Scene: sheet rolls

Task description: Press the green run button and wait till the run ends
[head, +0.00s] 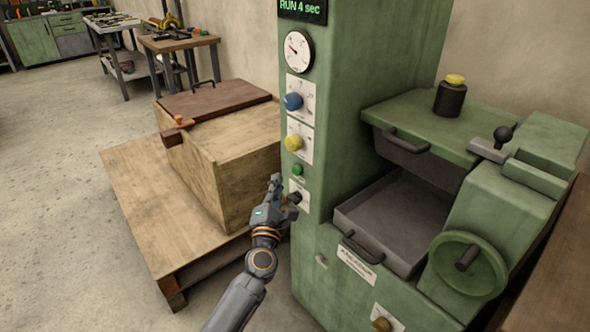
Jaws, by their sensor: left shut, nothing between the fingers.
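The green run button (297,170) sits on the front panel of the green machine (345,85), below the yellow knob (294,143). The display (302,8) at the top reads "RUN 4 sec". My left gripper (276,181) is shut and empty. Its tip shows just left of and below the green button in the head view, apart from it in the picture. The exact depth gap is hard to judge. The gripper partly covers a lower panel plate with a dark knob (295,198). My right gripper is not in view.
A blue knob (293,101) and a round gauge (298,51) are higher on the panel. An open drawer (385,225) and a handwheel (467,264) are at the right. A wooden crate (235,160) on a pallet (135,190) stands close at the left.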

